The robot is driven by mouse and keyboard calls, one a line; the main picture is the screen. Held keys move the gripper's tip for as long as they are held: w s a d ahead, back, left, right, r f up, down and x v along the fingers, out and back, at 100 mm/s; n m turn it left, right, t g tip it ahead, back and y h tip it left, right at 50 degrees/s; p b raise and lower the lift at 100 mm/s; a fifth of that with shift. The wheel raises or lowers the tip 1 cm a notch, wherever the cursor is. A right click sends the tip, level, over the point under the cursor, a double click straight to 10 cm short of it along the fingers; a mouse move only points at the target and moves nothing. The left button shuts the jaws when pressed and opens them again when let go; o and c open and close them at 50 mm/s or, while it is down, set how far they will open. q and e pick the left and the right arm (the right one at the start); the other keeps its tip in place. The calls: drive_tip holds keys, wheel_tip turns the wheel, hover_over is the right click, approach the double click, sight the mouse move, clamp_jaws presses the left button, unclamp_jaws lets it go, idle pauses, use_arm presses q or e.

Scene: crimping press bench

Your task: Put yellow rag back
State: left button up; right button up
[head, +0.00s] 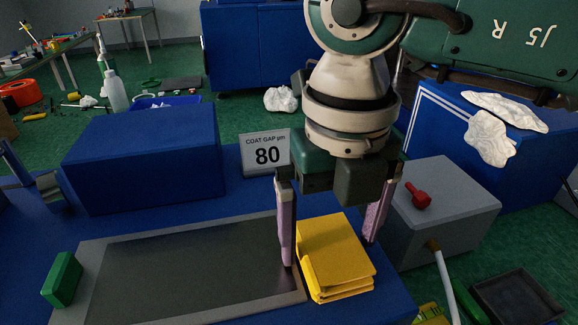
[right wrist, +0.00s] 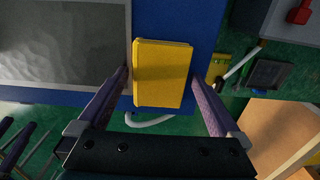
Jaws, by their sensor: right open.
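The yellow rag (head: 340,265) is a folded, layered block lying on the blue bench, just right of the grey plate (head: 190,268). In the right wrist view, the rag (right wrist: 162,75) lies between the two fingers. My right gripper (head: 330,248) points down over the rag, open, with one purple-padded finger on each side of it. The left finger is very close to the rag's left side; I cannot tell whether it touches. The right finger stands apart from the rag's right side. My left gripper is not in view.
A sign reading 80 (head: 266,153) stands behind the plate. A blue box (head: 148,155) is at the left, and a green block (head: 62,280) sits on the plate's left end. A grey box (head: 445,212) with a red knob (head: 421,199) is close right of the gripper.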

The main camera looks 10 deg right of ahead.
sight(331, 244)
wheel_tip(331, 244, up, 12)
drive_tip(key=b, duration=0.1)
